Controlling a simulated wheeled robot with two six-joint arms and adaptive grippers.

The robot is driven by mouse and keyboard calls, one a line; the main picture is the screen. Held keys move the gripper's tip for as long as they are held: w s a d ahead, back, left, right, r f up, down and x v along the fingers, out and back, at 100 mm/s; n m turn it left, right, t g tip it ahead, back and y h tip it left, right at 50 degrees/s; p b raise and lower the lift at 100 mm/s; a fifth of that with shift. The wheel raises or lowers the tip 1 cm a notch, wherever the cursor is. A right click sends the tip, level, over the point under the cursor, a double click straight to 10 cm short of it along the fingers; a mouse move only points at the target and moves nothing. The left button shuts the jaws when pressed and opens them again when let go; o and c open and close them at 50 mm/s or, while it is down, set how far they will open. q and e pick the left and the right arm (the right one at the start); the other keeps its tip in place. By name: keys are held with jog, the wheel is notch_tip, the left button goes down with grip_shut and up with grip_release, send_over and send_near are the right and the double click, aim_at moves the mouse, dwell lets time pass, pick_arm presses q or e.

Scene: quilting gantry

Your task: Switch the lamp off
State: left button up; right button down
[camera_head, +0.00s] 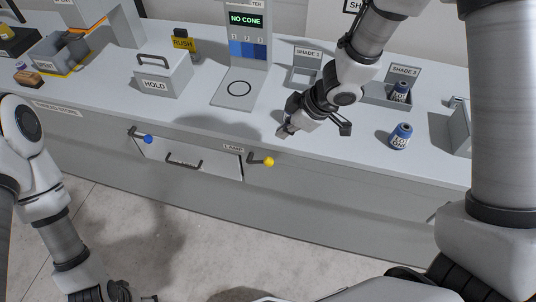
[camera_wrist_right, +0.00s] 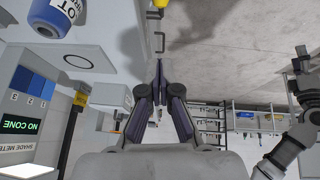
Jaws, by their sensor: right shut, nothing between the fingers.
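The LAMP label (camera_head: 233,148) is on the counter's front edge. Beside it a dark lever with a yellow ball knob (camera_head: 268,161) sticks out, with the ball to the right of its pivot. The yellow knob also shows at the top edge of the right wrist view (camera_wrist_right: 160,3), cut off. My right gripper (camera_head: 284,131) is shut and empty, above the counter's front edge, up and right of the yellow knob and apart from it. Its closed fingers also show in the right wrist view (camera_wrist_right: 159,66). My left gripper (camera_head: 120,291) is low at the bottom left, mostly cut off.
A second lever with a blue knob (camera_head: 148,139) sits left, near a drawer handle (camera_head: 184,162). On the counter are a HOLD box (camera_head: 163,76), a meter (camera_head: 247,35) reading NO CONE, shade bins and a blue-topped cone (camera_head: 400,137). The floor in front is clear.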

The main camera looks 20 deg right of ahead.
jog(key=b, duration=0.1)
send_over(270, 160)
jog(key=a, duration=0.1)
jog(key=f, duration=0.8)
jog(key=shift+w+a+f, duration=0.15)
jog(key=shift+a+f, duration=0.05)
jog(key=shift+f, duration=0.1)
jog(key=f, duration=0.1)
jog(key=d+f, duration=0.1)
jog(key=f, duration=0.1)
jog(key=shift+f, duration=0.25)
jog(key=shift+d+f, duration=0.2)
jog(key=shift+f, duration=0.1)
jog(key=shift+a, duration=0.15)
